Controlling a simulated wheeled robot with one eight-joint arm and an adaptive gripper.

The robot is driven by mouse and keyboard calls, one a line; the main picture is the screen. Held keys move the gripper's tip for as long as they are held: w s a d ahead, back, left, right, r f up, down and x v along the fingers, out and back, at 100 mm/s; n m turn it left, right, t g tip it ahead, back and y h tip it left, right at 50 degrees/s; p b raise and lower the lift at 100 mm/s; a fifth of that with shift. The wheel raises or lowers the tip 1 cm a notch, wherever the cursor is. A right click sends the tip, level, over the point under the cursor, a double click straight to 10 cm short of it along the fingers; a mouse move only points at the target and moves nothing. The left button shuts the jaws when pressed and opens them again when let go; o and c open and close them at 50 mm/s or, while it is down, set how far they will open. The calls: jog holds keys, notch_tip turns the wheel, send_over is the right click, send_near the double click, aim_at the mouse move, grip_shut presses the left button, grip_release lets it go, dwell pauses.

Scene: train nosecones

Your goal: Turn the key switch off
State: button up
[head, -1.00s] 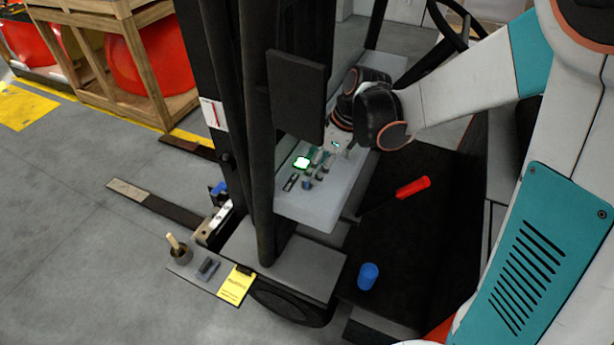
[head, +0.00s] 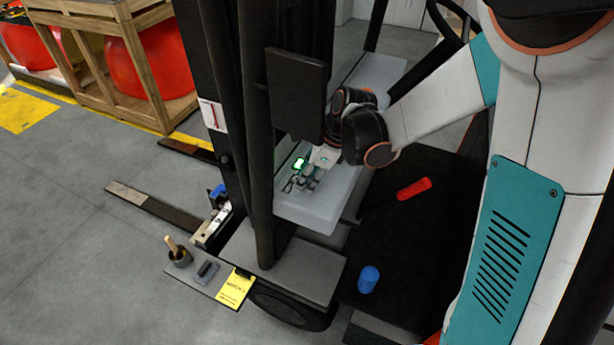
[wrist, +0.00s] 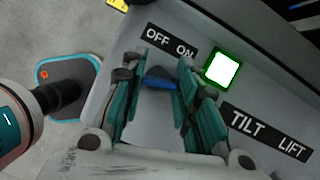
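The key switch (wrist: 160,83) shows in the wrist view as a dark blue key below the OFF and ON label (wrist: 170,42). My gripper (wrist: 162,72) is open, with one teal-padded finger on each side of the key. I cannot tell whether either finger touches it. A green-edged light (wrist: 221,69) is lit to the right of the key. In the head view my gripper (head: 308,174) is down at the grey control panel (head: 310,212), beside the lit green light (head: 299,163). The key is not clear there.
TILT and LIFT labels (wrist: 265,134) lie right of my fingers. A dark screen (head: 295,95) and mast stand close left of my wrist. A red cylinder (head: 413,189) and a blue cup (head: 368,279) are on the dark floor plate. A yellow note (head: 235,289) lies lower left.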

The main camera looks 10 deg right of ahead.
jog(key=shift+n, duration=0.3)
jog(key=n+g+b, duration=0.1)
jog(key=n, duration=0.2)
jog(key=shift+w+n+g, duration=0.1)
jog(key=shift+n+g, duration=0.2)
jog(key=n+g, duration=0.1)
jog(key=n, duration=0.2)
jog(key=shift+n+b, duration=0.3)
jog(key=shift+b, duration=0.1)
jog(key=n+g, duration=0.1)
jog(key=n, duration=0.2)
jog(key=shift+n+g+h, duration=0.3)
jog(key=shift+h, duration=0.1)
jog(key=shift+n+g+h+b, duration=0.4)
jog(key=shift+n+h, duration=0.2)
jog(key=shift+n, duration=1.2)
jog(key=o, duration=1.1)
jog(key=shift+c, duration=0.2)
